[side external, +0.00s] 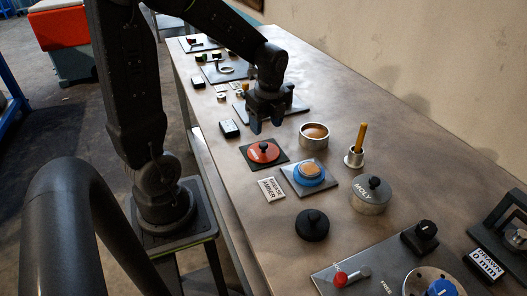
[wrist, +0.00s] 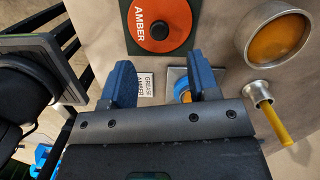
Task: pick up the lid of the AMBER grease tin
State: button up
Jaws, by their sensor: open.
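The amber lid is a flat red-orange disc (side external: 266,155) with a black knob, lying on a dark square mat. In the wrist view the lid (wrist: 176,22) shows AMBER lettering beside its knob. An open metal tin (side external: 304,140) with amber-brown grease stands to its right; this tin also shows in the wrist view (wrist: 252,58). My gripper (side external: 267,123) is open and empty, above the table just behind the lid in the side view. In the wrist view my fingertips (wrist: 160,64) are apart, with the knob ahead of the gap between them.
A MOLY tin (side external: 369,203) with its lid on stands right of a blue round piece (side external: 310,179) on a grey plate. A cup (side external: 353,160) holds an upright yellow handle. A GREASE AMBER card (side external: 271,190) and a black knobbed piece (side external: 312,227) lie in front.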

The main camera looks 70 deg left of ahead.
aim_at(263, 145)
jog(key=f, duration=0.4)
jog(key=a+f, duration=0.1)
jog(key=f, duration=0.2)
jog(key=shift+s+f, duration=0.1)
jog(key=shift+s, duration=0.05)
jog(key=c, duration=1)
